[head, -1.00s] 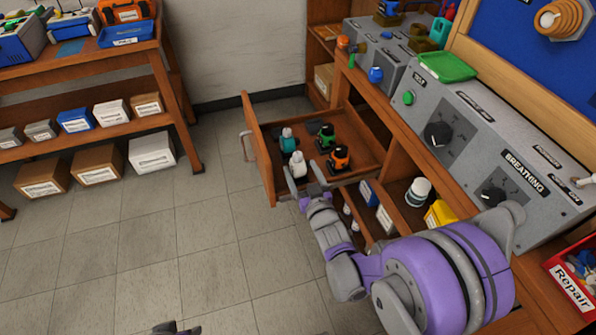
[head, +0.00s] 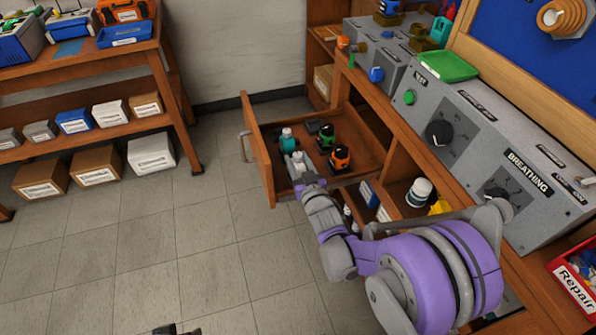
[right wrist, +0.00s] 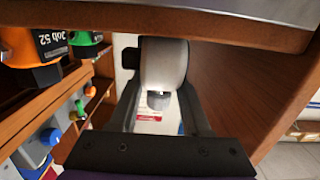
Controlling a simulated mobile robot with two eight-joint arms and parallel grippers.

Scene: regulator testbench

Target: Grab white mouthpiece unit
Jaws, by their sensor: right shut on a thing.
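The white mouthpiece unit (right wrist: 163,62) is between the two dark fingers of my right gripper in the right wrist view. My right gripper (head: 299,163) is shut on it, inside the open wooden drawer (head: 258,150). In the head view the gripper hides most of the unit. A teal unit with a white top (head: 287,142), a green and black unit (head: 326,136) and an orange and black unit (head: 339,157) stand in the same drawer. Only small dark tips, perhaps of my left gripper (head: 177,330), show at the bottom edge of the head view.
The test bench (head: 470,125) with knobs stands right of the drawer. A lower compartment holds a white jar (head: 419,191) and small boxes. A red Repair bin (head: 577,285) is at the right edge. Shelves with boxes are at the left. The floor (head: 170,240) between is clear.

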